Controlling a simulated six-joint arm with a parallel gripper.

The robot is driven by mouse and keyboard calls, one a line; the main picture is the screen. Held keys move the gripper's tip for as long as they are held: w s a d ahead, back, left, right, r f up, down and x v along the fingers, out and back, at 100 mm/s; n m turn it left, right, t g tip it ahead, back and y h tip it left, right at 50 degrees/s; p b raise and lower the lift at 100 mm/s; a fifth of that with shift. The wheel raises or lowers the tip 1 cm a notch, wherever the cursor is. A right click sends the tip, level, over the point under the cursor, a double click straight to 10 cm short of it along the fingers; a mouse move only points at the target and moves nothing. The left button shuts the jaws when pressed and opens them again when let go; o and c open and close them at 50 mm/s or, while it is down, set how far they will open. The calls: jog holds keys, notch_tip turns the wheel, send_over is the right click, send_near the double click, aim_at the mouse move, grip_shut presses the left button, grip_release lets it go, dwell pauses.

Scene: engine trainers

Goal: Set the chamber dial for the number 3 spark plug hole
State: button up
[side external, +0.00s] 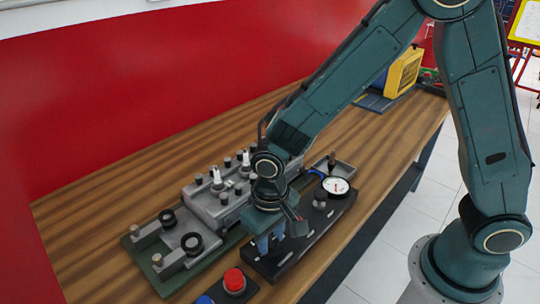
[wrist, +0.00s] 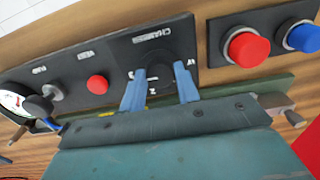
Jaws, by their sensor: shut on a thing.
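The chamber dial (wrist: 158,76) is a dark round knob on a black panel (wrist: 60,52) under the label CHAMBER in the wrist view. My gripper (wrist: 159,82) has its two blue fingers on either side of the dial, shut on it. Number marks show around the dial, but they are partly hidden by the fingers and too blurred to read surely. In the side view, my gripper (side external: 272,243) reaches down onto the near left part of the black panel (side external: 318,226) and hides the dial. The grey engine block (side external: 208,208) with white spark plugs (side external: 217,177) stands behind it.
A white round gauge (side external: 336,186) is at the panel's far end. A small red knob (wrist: 97,84) sits left of the dial in the wrist view. A large red button (wrist: 248,48) and a blue button (wrist: 302,37) are to the right.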

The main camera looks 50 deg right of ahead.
aim_at(275, 239)
jog(key=o, duration=1)
jog(key=shift+c, duration=0.2)
jog(key=shift+r, duration=0.1)
notch_tip(275, 239, up, 14)
jog(key=s+d+r+t, duration=0.2)
jog(key=s+d+r, duration=0.2)
jog(key=s+d, duration=0.3)
jog(key=s+d+r+t, duration=0.3)
jog(key=s+d, duration=0.4)
jog(key=d, duration=0.4)
jog(key=shift+r+t, duration=0.3)
jog(key=shift+r, duration=0.35)
